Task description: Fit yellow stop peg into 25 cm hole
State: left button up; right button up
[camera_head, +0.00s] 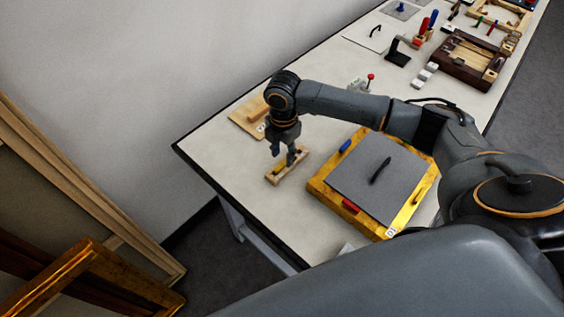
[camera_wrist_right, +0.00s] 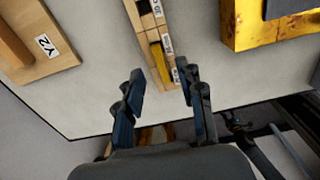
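A narrow wooden block (camera_head: 272,178) lies near the table's left end; it also shows in the right wrist view (camera_wrist_right: 145,22), with dark square openings and small white labels too small to read surely. The yellow stop peg (camera_wrist_right: 160,63) sits in or on this block, between the fingers in that view; a bit of yellow (camera_head: 280,169) shows in the head view. I cannot tell how deep it sits. My right gripper (camera_head: 287,154) points down over the block, and in the wrist view its fingers (camera_wrist_right: 161,78) are apart with the peg not clasped. My left gripper is out of view.
A gilt frame (camera_head: 320,190) with a grey panel (camera_head: 365,165) lies right of the block. A wooden board (camera_head: 246,118) marked Y2 lies behind it. A red-knobbed item (camera_head: 370,79), a dark wooden tray (camera_head: 455,72) and tools stand farther along. Bare table surrounds the block.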

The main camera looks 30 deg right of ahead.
aim_at(282, 166)
notch_tip(282, 166, down, 2)
jog(key=shift+s+f, duration=0.1)
jog(key=shift+f, duration=0.3)
jog(key=shift+c, duration=0.8)
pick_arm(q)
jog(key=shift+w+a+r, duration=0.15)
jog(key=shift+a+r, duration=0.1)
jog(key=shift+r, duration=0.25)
pick_arm(e)
grip_shut()
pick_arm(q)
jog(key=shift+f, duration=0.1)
pick_arm(e)
jog(key=shift+r, duration=0.15)
